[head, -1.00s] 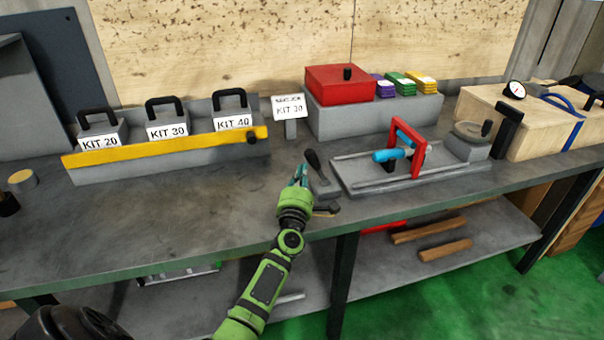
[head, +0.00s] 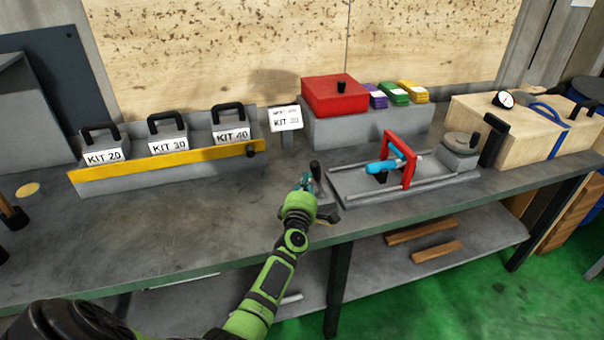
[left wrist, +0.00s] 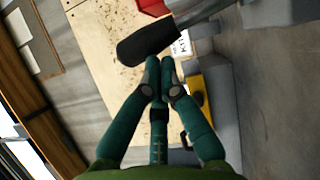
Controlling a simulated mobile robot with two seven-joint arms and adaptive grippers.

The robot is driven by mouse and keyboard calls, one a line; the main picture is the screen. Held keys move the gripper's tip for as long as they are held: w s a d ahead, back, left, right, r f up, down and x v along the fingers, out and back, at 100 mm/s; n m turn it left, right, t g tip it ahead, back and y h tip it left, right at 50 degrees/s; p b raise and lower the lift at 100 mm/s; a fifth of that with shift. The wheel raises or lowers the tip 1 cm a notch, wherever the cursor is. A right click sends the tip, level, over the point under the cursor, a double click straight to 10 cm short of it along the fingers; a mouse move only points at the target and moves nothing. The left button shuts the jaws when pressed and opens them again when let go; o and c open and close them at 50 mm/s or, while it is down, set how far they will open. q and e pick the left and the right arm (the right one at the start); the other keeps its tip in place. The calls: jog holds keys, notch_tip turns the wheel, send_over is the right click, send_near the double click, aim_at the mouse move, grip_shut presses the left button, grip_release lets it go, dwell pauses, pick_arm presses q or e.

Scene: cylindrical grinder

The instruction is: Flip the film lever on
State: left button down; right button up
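The lever I take for the film lever (head: 316,176) has a dark handle and stands near the front of the bench, on a small grey base. It stands nearly upright in the head view. My left gripper (head: 304,182) is just left of the handle, at about its height. In the left wrist view, the dark handle (left wrist: 148,44) lies just beyond the green fingers of my left gripper (left wrist: 161,66). The fingertips are drawn together with nothing seen between them. Whether they touch the handle is unclear. The lever's base is partly hidden by my gripper. My right gripper is not in view.
A grey fixture with a red frame (head: 409,166) and blue handle stands close on the right. A kit sign (head: 286,118) stands behind the lever. A grey rack (head: 165,181) holds kit boxes at left. The bench front left of my arm is clear.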

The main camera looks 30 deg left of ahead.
aim_at(317, 171)
pick_arm(q)
jog(key=w+d+r+m+g+p, duration=0.1)
jog(key=w+m+p, duration=0.1)
jog(key=p, duration=0.1)
jog(key=shift+d+r+h, duration=0.35)
jog(key=shift+r+h, duration=0.05)
jog(key=shift+w+d+b, duration=0.35)
jog(key=shift+w+d, duration=0.7)
jog(key=shift+w, duration=0.25)
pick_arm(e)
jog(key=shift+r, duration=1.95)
pick_arm(q)
jog(key=shift+d+f, duration=0.15)
jog(key=shift+s, duration=0.1)
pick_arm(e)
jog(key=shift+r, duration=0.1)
